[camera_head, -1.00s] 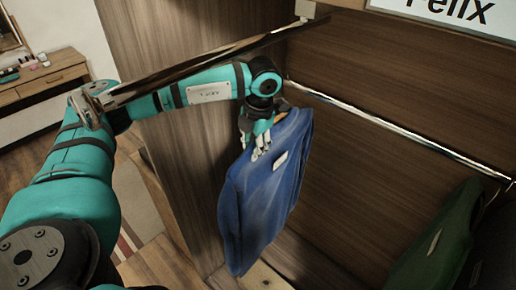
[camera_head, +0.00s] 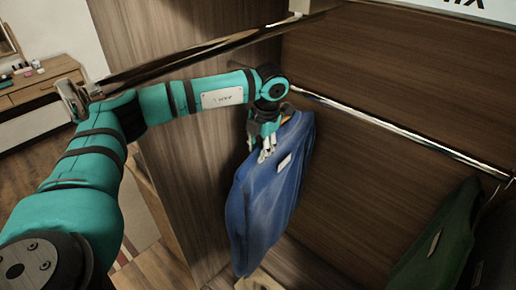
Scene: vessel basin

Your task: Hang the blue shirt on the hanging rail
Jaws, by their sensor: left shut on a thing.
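The blue shirt (camera_head: 268,205) hangs tilted from my left gripper (camera_head: 266,148), which is shut at the shirt's top. A bit of an orange-brown hanger (camera_head: 287,116) shows at the collar beside the fingers. The hanging rail (camera_head: 390,127) is a shiny metal bar running from behind the gripper down to the right inside the wardrobe. The shirt's top is close to the rail's left end in the picture. The hanger's hook is hidden, so I cannot tell whether it touches the rail. My right gripper is out of view.
A green garment (camera_head: 440,245) and a dark one beside it hang at the rail's right end. The rail between them and the blue shirt is bare. Another metal bar (camera_head: 200,60) crosses above my left arm. A wooden dresser (camera_head: 42,85) stands far left.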

